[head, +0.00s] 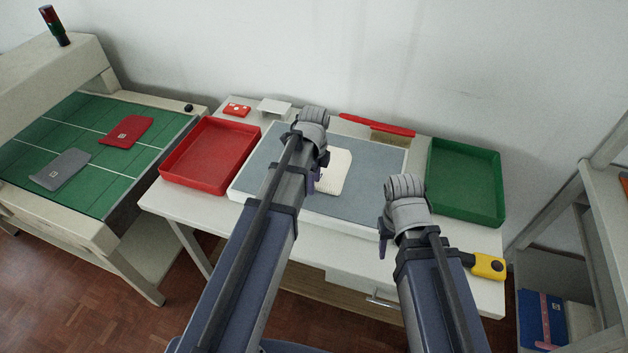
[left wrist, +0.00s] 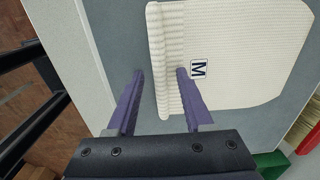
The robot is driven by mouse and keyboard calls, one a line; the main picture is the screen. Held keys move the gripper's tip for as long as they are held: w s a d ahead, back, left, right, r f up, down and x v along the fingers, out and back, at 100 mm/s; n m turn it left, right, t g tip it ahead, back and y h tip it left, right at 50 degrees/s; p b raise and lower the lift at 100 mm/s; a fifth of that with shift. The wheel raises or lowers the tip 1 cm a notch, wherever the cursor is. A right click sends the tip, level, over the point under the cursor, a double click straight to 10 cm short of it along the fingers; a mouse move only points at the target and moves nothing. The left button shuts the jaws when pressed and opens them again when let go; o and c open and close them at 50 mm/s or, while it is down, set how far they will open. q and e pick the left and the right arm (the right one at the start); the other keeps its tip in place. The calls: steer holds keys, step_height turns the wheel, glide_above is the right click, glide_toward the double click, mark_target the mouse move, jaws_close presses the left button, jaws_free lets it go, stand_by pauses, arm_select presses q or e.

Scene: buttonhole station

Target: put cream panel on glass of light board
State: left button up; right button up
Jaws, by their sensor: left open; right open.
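The cream panel (head: 334,174) lies on the grey glass of the light board (head: 365,190), in the middle of the table. In the left wrist view the cream panel (left wrist: 225,55) shows a ribbed band along one edge and a label with an M. My left gripper (left wrist: 160,72) is open, its two fingers on either side of the ribbed band; I cannot tell whether they touch it. In the head view my left gripper (head: 316,172) partly hides the panel. My right gripper (head: 384,225) hangs over the board's front right edge; its fingers are mostly hidden.
A red tray (head: 212,150) stands left of the board and a green tray (head: 465,182) right of it. A yellow object (head: 488,265) lies at the front right. A green-topped station (head: 60,140) at left holds a red panel (head: 130,131) and a grey panel (head: 61,169).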

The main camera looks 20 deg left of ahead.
arm_select(q)
step_height(320, 180, up, 12)
steer(key=p, duration=1.2)
steer(key=s+d+n+y, duration=0.1)
steer(key=s+d+n, duration=1.2)
steer(key=s, duration=0.3)
steer(key=shift+r+n, duration=0.15)
steer(key=shift+n, duration=0.65)
arm_select(e)
step_height(320, 180, up, 12)
steer(key=shift+r, duration=0.1)
